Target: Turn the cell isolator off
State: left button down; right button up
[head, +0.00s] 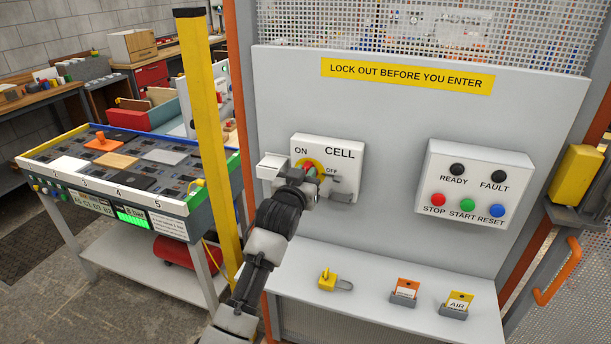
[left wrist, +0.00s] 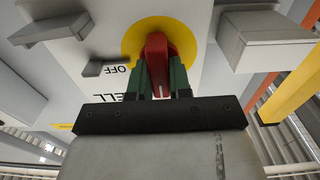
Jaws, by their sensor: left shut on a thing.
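The cell isolator is a pale box (head: 345,160) marked ON, OFF and CELL, fixed to the grey panel. Its yellow disc (left wrist: 131,38) carries a red handle (left wrist: 157,45). My left gripper (left wrist: 159,78) is shut on the red handle, a dark finger on each side of it. In the head view, my left gripper (head: 307,177) covers much of the handle and disc, so I cannot tell there exactly which mark the handle points at. In the wrist view the OFF mark (left wrist: 108,70) shows beside the disc. My right gripper is not in view.
A button box (head: 470,185) is to the right on the panel. A yellow padlock (head: 327,279) and tags in holders (head: 404,292) are on the shelf below. A yellow post (head: 207,130) stands left of the panel, near my left arm.

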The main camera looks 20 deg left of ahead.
pick_arm(q)
jog(key=shift+m, duration=0.3)
jog(key=m+p, duration=0.1)
jog(key=m, duration=0.2)
jog(key=shift+d+m, duration=0.1)
jog(key=shift+m, duration=0.3)
jog(key=m+p, duration=0.1)
jog(key=m, duration=0.3)
jog(key=shift+d+p, duration=0.1)
jog(key=shift+p, duration=0.25)
jog(key=m+p, duration=0.1)
jog(key=m, duration=0.4)
jog(key=shift+f, duration=0.1)
jog(key=shift+d+f+m+p, duration=0.15)
jog(key=shift+m+p, duration=0.4)
jog(key=shift+m, duration=1.65)
jog(key=c, duration=1)
grip_release()
jog(key=shift+f, duration=0.1)
jog(key=shift+c, duration=0.2)
